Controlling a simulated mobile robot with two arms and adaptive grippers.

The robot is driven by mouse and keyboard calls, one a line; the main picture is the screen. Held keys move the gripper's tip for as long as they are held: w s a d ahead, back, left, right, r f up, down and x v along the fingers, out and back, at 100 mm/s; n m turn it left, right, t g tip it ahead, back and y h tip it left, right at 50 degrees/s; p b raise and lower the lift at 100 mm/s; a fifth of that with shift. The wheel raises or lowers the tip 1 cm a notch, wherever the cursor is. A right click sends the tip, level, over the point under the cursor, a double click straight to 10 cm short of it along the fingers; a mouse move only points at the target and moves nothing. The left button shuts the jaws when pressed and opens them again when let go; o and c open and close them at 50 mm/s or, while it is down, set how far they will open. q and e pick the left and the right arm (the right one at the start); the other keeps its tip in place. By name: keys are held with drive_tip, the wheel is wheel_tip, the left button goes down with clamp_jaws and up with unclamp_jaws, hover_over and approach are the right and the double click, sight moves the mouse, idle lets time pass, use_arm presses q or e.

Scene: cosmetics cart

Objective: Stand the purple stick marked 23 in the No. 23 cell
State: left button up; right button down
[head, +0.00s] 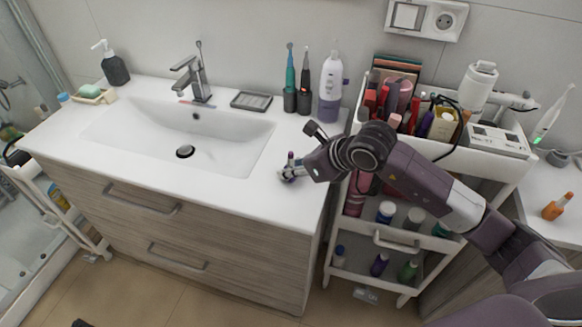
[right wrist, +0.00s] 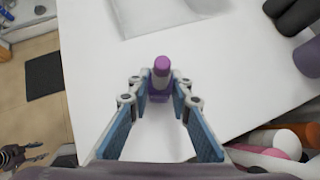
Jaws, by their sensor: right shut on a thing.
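My right gripper (head: 287,173) is low over the white countertop, near its front right edge. It is shut on a small purple stick (head: 291,158). In the right wrist view the stick (right wrist: 161,70) stands roughly upright between the fingertips (right wrist: 160,92), with a purple top, a pale band and a purple lower part. Whether its foot touches the counter is unclear. No number can be read on it. The No. 23 cell cannot be made out. A grey-purple part at the lower left of the wrist view may be my left gripper; its state is unclear.
A sink basin (head: 182,132) lies left of the gripper. Two electric toothbrushes and a white-purple bottle (head: 331,85) stand behind it. The cosmetics cart (head: 497,165), its top crowded with tubes and bottles, stands to the right. The counter around the stick is clear.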

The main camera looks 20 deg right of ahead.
drive_tip(key=shift+f, duration=0.1)
drive_tip(key=c, duration=1.8)
unclamp_jaws()
drive_tip(key=shift+o, duration=0.2)
